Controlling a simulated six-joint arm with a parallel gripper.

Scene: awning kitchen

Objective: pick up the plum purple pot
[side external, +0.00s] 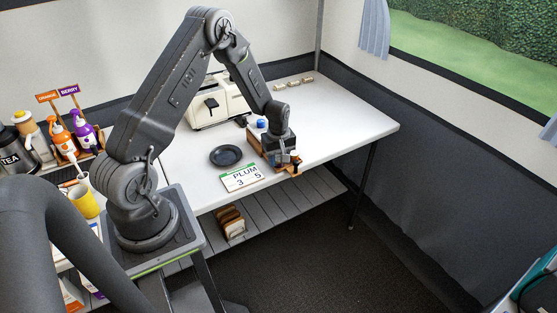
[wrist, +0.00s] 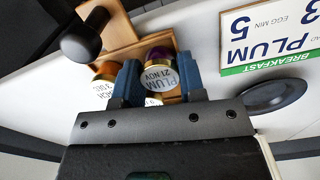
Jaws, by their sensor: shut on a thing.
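In the wrist view, the plum purple pot (wrist: 160,76) has a pale lid reading "PLUM 21 NOV" and a strip of purple at its far side. My gripper (wrist: 157,86) is shut on it, with one blue jaw on either side. The pot is at a wooden holder (wrist: 118,33); I cannot tell whether it is lifted. In the side external view, my gripper (side external: 288,159) is low at the wooden holder (side external: 291,170) near the table's front edge, and the pot cannot be made out there.
Another labelled pot (wrist: 103,88) is close beside the left jaw. A lid (wrist: 153,101) shows below the plum pot. A black knob (wrist: 82,42) stands near the holder. A "PLUM" card (side external: 241,178) and a dark plate (side external: 225,155) lie left of my gripper; a cream appliance (side external: 205,106) is behind.

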